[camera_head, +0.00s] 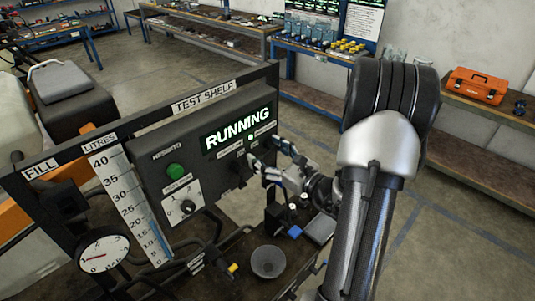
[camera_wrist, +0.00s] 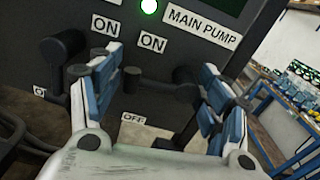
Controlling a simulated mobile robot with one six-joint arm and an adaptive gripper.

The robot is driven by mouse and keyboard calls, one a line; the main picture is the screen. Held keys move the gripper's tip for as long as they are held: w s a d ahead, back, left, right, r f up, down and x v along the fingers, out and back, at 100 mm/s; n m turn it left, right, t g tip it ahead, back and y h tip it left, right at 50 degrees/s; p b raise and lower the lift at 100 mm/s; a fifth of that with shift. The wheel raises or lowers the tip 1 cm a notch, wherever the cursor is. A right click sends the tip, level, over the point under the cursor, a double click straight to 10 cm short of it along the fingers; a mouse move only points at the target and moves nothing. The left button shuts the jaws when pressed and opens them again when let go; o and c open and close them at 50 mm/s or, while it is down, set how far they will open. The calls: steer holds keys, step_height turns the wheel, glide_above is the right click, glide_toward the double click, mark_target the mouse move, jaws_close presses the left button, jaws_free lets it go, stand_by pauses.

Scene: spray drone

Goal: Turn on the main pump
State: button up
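The dark control panel (camera_head: 160,150) stands on the test shelf. Its display (camera_head: 238,130) reads RUNNING, with a green light (camera_head: 250,137) lit below it. In the wrist view the MAIN PUMP label (camera_wrist: 203,29) is beside the lit green light (camera_wrist: 149,6). A dark switch lever (camera_wrist: 160,90) lies between an ON label (camera_wrist: 153,41) above and an OFF label (camera_wrist: 133,118) below. My gripper (camera_head: 265,155) is at the panel's right part. In the wrist view its blue-padded fingers (camera_wrist: 160,80) are apart on either side of the lever; contact cannot be told.
A second dark lever (camera_wrist: 65,46) is close to the left finger. A green button (camera_head: 175,171), a white dial (camera_head: 187,207), a gauge (camera_head: 103,251) and a grey funnel (camera_head: 268,262) are nearby. An orange toolbox (camera_head: 477,86) sits on the right bench.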

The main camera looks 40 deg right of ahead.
steer(key=c, duration=0.6)
steer(key=shift+r+m+p, duration=0.2)
steer(key=shift+m+p, duration=0.1)
steer(key=shift+p, duration=0.2)
steer(key=shift+c, duration=0.3)
steer(key=shift+m+p, duration=0.3)
steer(key=shift+m, duration=0.1)
steer(key=o, duration=0.8)
steer(key=shift+a, duration=0.15)
steer(key=shift+o, duration=0.2)
steer(key=shift+s, duration=0.1)
